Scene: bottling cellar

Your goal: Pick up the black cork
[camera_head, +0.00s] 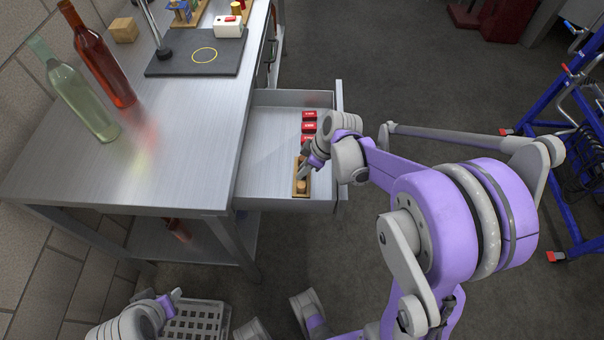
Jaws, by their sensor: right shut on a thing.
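My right gripper (304,174) reaches down into the open drawer (262,150) and is shut at a small wooden holder (301,194). A tan cork (301,186) stands in the near part of this holder, just in front of the fingertips. The thing between the fingers is hidden by them; from its place at the holder I take it to be the black cork, but its colour does not show. My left gripper (172,297) is low at the bottom left, near a grey crate, away from the drawer. Its jaw opening cannot be made out.
Several red boxes (309,127) lie in the drawer behind the holder. On the steel bench (175,125) stand a green bottle (80,100), a red bottle (100,60) and a dark mat (185,66). The grey crate (200,320) is below. A blue rack (560,190) stands at right.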

